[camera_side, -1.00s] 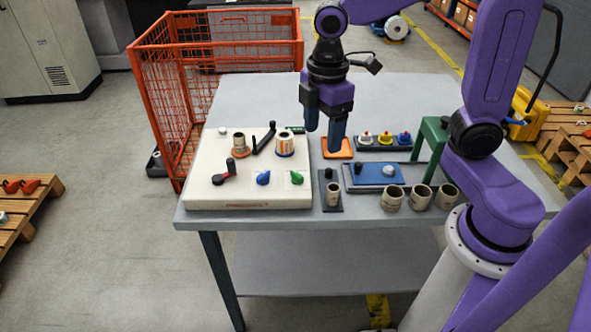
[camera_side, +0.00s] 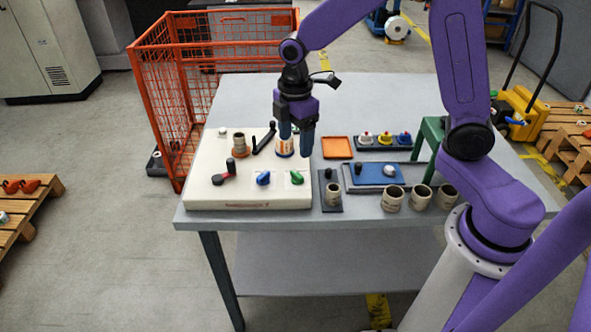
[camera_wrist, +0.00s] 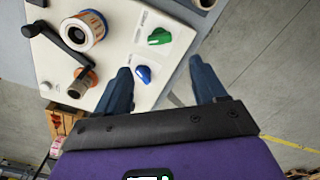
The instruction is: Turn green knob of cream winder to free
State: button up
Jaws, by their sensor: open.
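The cream winder (camera_side: 232,193) is a flat cream box at the left of the table. Its green knob (camera_side: 297,178) sits on a white plate near the front right corner; it also shows in the wrist view (camera_wrist: 159,37). A blue knob (camera_side: 263,178) is beside it, to the left in the side view. I cannot read the small marks around the green knob. My gripper (camera_side: 296,145) is open and empty above the winder's right side, apart from the green knob. In the wrist view its two fingers (camera_wrist: 161,66) point towards the panel, with the blue knob near the left fingertip.
On the winder are a label spool (camera_wrist: 84,31), a black crank arm (camera_wrist: 55,42), a tan core (camera_side: 239,143) and a red-and-black lever (camera_side: 225,174). Right of it are an orange tray (camera_side: 337,148), a blue block (camera_side: 373,174) and several tan cups. An orange cage (camera_side: 160,110) stands behind.

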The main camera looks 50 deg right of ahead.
aim_at(295, 173)
notch_tip(295, 173, down, 10)
jog(key=shift+r, duration=0.1)
dwell(0.4)
jog(key=c, duration=1.1)
jog(key=shift+o, duration=0.2)
jog(key=shift+m, duration=0.3)
jog(key=m, duration=0.2)
jog(key=shift+m, duration=0.4)
jog(key=m, duration=0.3)
jog(key=shift+w+m, duration=0.1)
jog(key=shift+m, duration=0.3)
jog(key=m, duration=0.6)
jog(key=shift+d+m, duration=0.2)
jog(key=shift+m, duration=0.2)
jog(key=shift+w, duration=0.1)
